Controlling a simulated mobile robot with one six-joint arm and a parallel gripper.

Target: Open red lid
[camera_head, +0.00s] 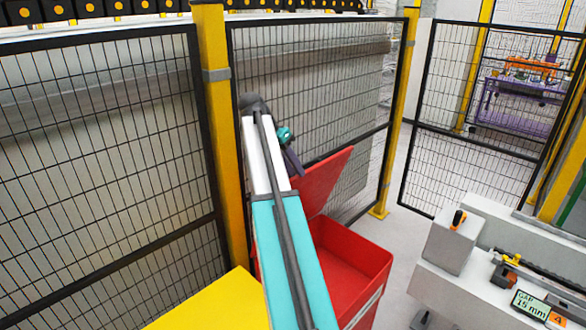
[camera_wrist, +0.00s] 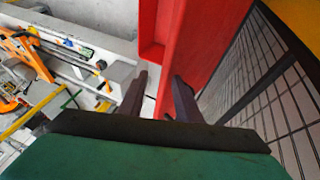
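The red lid (camera_head: 325,180) stands raised and tilted up at the back of the red bin (camera_head: 372,268), so the bin's open inside shows. In the wrist view the red lid (camera_wrist: 205,40) fills the upper middle. My gripper (camera_head: 292,162) is at the lid's upper left side in the head view, partly hidden by my arm. In the wrist view the two dark fingers of my gripper (camera_wrist: 161,82) are apart. A red edge of the lid shows between them, with a gap beside the left finger. Whether a finger touches the lid cannot be told.
A yellow surface (camera_head: 215,303) lies left of the bin, partly behind my arm. A mesh fence (camera_head: 310,90) with yellow posts (camera_head: 222,130) stands close behind the lid. A grey bench (camera_head: 480,280) with a gauge display is at the right. Grey floor is clear between bin and bench.

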